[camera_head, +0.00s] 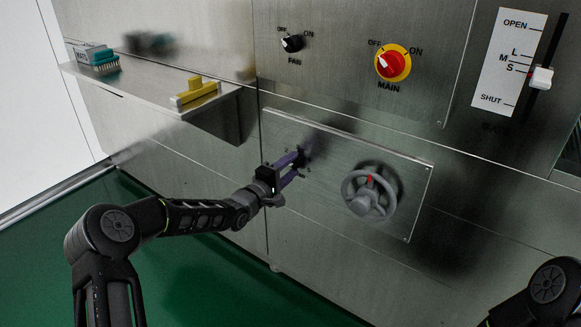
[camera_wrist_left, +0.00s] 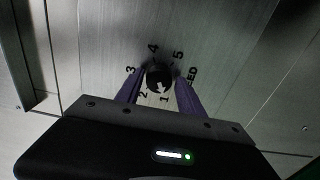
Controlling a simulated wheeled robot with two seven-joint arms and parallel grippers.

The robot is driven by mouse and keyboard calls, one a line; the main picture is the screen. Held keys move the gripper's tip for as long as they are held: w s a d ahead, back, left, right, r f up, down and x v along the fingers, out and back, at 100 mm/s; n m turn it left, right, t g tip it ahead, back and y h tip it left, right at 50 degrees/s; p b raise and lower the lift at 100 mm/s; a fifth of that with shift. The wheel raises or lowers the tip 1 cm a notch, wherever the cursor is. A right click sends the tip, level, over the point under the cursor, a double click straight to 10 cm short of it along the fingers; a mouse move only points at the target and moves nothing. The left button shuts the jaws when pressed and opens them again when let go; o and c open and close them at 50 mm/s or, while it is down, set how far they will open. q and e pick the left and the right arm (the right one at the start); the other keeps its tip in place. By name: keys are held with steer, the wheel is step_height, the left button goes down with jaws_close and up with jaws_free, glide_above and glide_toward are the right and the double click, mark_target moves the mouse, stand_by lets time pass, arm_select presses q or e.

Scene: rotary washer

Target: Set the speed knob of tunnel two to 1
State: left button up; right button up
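The dark speed knob (camera_wrist_left: 159,77) shows in the left wrist view, ringed by the numbers 1 to 5 on a metal panel. The 1 is at the lower side of the ring in that view, and part of the word by it reads "ED". Which number the knob points to is too dark to tell. My left gripper (camera_head: 298,161) has its purple fingers at the panel; in the left wrist view its fingers (camera_wrist_left: 160,85) stand apart, one on each side of the knob, with what looks like a narrow gap. In the head view the gripper hides the knob. My right gripper is out of view.
A grey handwheel (camera_head: 369,194) with a red mark sits right of my left gripper on the same panel. Above are the black fan knob (camera_head: 292,43) and red-yellow main switch (camera_head: 391,63). A slider (camera_head: 541,78) is far right.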

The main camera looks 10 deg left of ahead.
arm_select(q)
steer(key=shift+o, duration=1.2)
steer(key=p+v, duration=0.1)
steer(key=v, duration=0.7)
